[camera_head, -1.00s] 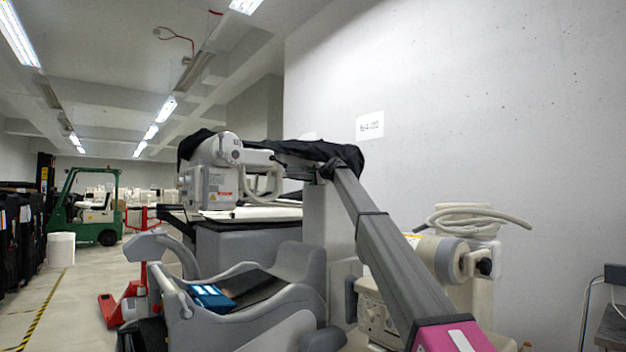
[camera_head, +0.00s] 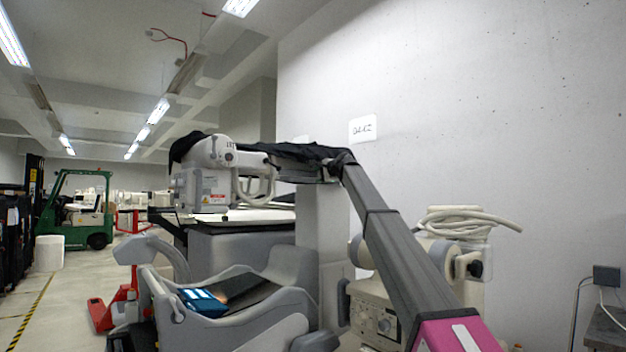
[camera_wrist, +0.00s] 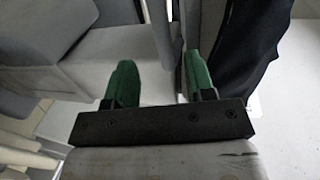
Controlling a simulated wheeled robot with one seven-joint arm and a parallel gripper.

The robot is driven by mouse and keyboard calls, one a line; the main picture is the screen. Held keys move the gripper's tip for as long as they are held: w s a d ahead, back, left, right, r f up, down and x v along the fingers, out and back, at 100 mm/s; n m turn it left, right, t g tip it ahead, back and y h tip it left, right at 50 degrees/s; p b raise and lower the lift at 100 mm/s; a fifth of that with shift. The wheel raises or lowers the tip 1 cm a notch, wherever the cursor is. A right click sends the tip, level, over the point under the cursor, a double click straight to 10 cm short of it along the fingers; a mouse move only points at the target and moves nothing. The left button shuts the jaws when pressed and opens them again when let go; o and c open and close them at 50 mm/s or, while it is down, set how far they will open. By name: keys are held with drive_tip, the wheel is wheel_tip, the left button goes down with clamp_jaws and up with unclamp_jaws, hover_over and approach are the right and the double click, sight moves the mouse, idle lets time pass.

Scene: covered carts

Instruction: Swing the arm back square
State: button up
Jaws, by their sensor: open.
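A covered wheeled machine stands ahead in the head view. Its upper arm (camera_head: 285,152) is partly draped in black cloth and lies roughly level above a grey column (camera_head: 321,225). A white head unit (camera_head: 203,185) is at its left end. A sloping dark grey beam (camera_head: 395,250) with a pink lower end (camera_head: 455,335) runs up to the right end of the drape. In the wrist view, my gripper (camera_wrist: 160,62) is open, its two green fingers apart with nothing seen held. Black cloth (camera_wrist: 238,50) hangs just right of the right finger. I cannot make out the gripper in the head view.
A beige machine with a coiled hose (camera_head: 465,220) stands right, near the wall (camera_head: 480,110). A green forklift (camera_head: 75,212) and red pallet jack (camera_head: 105,312) stand left.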

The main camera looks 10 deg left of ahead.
sight(295, 180)
drive_tip(key=shift+s+d, duration=0.15)
drive_tip(key=shift+d, duration=0.05)
drive_tip(key=shift+s, duration=0.25)
drive_tip(key=c, duration=0.8)
drive_tip(key=shift+y, duration=0.4)
drive_tip(key=s, duration=0.3)
drive_tip(key=s+d+f, duration=0.1)
drive_tip(key=s, duration=0.2)
drive_tip(key=s+d, duration=0.1)
drive_tip(key=s, duration=0.3)
drive_tip(key=shift+f, duration=0.35)
clamp_jaws()
drive_tip(key=x, duration=0.4)
drive_tip(key=r+x, duration=0.1)
drive_tip(key=x, duration=0.8)
drive_tip(key=shift+w+r, duration=0.15)
drive_tip(key=shift+w, duration=0.1)
drive_tip(key=shift+w+a, duration=0.2)
drive_tip(key=shift+a, duration=0.15)
